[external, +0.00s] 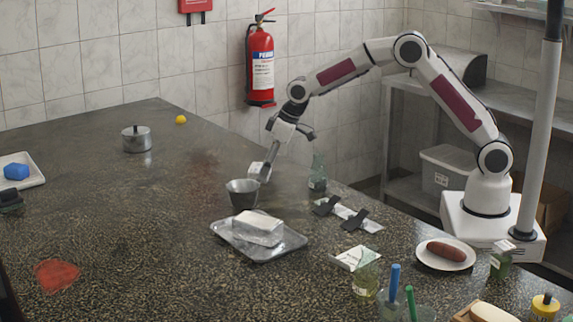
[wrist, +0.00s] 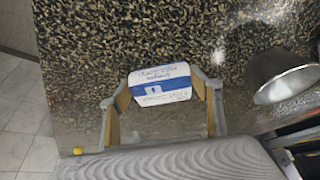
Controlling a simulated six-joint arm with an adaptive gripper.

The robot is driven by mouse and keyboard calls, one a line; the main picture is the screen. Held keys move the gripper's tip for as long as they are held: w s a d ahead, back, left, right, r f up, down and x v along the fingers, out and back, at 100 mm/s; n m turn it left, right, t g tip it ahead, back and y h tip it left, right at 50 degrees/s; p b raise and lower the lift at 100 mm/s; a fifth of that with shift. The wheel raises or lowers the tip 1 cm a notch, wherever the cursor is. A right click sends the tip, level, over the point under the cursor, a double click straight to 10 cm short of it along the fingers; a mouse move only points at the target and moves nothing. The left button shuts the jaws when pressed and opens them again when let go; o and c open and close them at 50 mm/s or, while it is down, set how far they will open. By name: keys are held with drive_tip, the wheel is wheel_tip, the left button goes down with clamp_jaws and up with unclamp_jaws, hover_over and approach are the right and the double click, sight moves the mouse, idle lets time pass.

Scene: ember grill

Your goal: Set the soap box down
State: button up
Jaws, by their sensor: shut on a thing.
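My gripper (wrist: 161,92) is shut on the soap box (wrist: 160,84), a small white box with a blue band and printed text. The wrist view shows one finger on each side of it. In the external view my gripper (external: 260,170) points down just behind and right of a grey metal cup (external: 242,192). The soap box is small there and partly hidden by the fingers and cup. Dark speckled counter lies under it. I cannot tell whether the box touches the counter or hangs just above it.
The metal cup also shows at right in the wrist view (wrist: 288,84), close to the gripper. A metal tray (external: 284,247) with a white block stands in front. A glass flask (external: 318,175) and black clips (external: 355,218) are to the right. The counter's left middle is clear.

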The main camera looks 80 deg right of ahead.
drive_tip(key=shift+f, duration=0.1)
idle(0.3)
drive_tip(key=o, duration=1.1)
drive_tip(key=shift+o, duration=0.2)
drive_tip(key=v, duration=1.2)
